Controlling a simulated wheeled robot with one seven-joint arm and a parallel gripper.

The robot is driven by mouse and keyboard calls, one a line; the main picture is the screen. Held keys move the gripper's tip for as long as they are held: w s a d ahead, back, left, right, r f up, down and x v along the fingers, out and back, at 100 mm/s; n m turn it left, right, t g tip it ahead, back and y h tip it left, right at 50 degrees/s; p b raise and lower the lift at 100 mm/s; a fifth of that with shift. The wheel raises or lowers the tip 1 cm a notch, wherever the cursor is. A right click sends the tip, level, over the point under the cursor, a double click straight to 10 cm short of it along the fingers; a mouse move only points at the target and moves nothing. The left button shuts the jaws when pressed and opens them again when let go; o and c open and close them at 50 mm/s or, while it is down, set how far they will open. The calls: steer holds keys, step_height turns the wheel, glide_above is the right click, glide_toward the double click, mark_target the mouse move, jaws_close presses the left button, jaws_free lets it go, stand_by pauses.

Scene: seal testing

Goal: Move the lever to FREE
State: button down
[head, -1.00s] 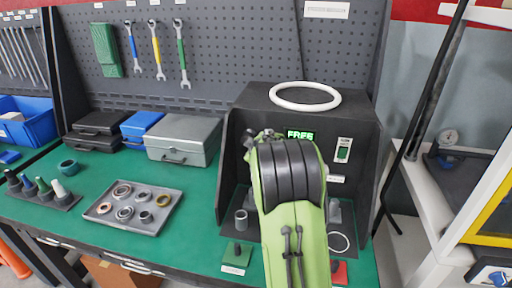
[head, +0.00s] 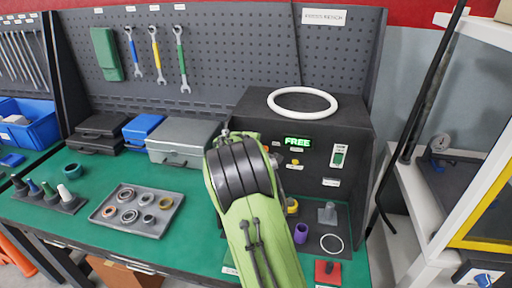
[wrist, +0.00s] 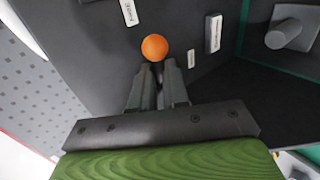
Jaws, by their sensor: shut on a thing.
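In the wrist view an orange ball knob (wrist: 154,47), seemingly the lever's, sits right at the tips of my gripper (wrist: 158,70). The two fingers are close together and shut on the lever; its shaft is mostly hidden between them. In the head view my arm hides the gripper and the lever. A lit green display reading FREE (head: 297,142) shows on the front of the dark test box (head: 340,120).
A white ring (head: 302,91) lies on top of the box. A green switch (head: 339,155) is at its right. A purple cylinder (head: 301,233) and a red block (head: 328,272) stand in front. A grey tray (head: 110,214) of rings sits to the left.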

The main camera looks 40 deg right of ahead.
steer(key=shift+w+a+r, duration=0.2)
steer(key=shift+w+a, duration=0.05)
steer(key=shift+w, duration=0.05)
steer(key=c, duration=1.3)
jaws_free()
steer(key=shift+o, duration=0.9)
steer(key=shift+a+f, duration=0.1)
steer(key=shift+f, duration=0.05)
steer(key=p+v, duration=0.1)
steer(key=v, duration=1.4)
steer(key=shift+s+a, duration=0.2)
steer(key=shift+s, duration=0.1)
